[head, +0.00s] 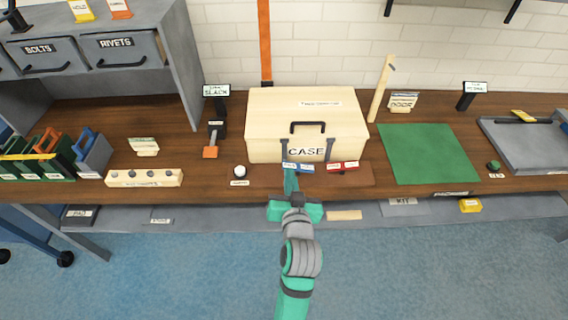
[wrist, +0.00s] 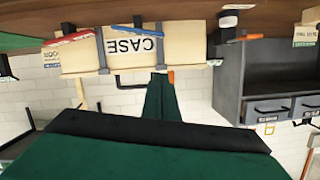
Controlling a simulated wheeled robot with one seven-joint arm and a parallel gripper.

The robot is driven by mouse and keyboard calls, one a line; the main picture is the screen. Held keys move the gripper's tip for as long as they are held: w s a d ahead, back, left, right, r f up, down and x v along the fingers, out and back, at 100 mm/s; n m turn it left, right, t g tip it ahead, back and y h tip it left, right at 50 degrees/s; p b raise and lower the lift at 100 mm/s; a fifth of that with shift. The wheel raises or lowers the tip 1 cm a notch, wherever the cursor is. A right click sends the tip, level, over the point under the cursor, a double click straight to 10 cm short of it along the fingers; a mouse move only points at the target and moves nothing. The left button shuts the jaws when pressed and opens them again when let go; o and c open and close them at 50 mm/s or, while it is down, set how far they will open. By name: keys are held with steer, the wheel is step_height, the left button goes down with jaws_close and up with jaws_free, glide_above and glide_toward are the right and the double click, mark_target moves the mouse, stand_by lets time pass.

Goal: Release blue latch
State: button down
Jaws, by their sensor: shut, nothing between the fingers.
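The pale wooden case (head: 268,125) stands closed on the bench, with a black handle and two dark straps on its front. The blue latch tag (head: 307,168) sits low at the case front, right of the left strap. A red latch tag (head: 343,166) is beside it to the right. My gripper (head: 289,172) is shut and empty, its tips at the left strap, just left of the blue tag. I cannot tell whether it touches. In the wrist view, my fingers (wrist: 162,95) reach up towards the case (wrist: 130,48), which appears upside down.
The white knob (head: 240,171) is left of the case, and a slotted wooden block (head: 144,178) is further left. A green mat (head: 429,153) lies to the right, mostly clear. A grey tray (head: 525,155) is at far right. A wooden post (head: 380,90) stands behind.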

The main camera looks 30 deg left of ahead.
glide_above(285, 164)
steer(key=s+d, duration=0.1)
steer(key=s, duration=0.1)
steer(key=shift+w+d+f, duration=0.1)
steer(key=shift+w+f, duration=0.05)
steer(key=shift+f, duration=0.45)
steer(key=shift+w+d+f, duration=0.1)
steer(key=shift+f, duration=0.45)
steer(key=shift+a+f, duration=0.15)
steer(key=shift+f, duration=0.45)
steer(key=shift+a+f, duration=0.15)
steer(key=shift+f, duration=0.4)
steer(key=shift+a+f, duration=0.15)
steer(key=shift+f, duration=0.75)
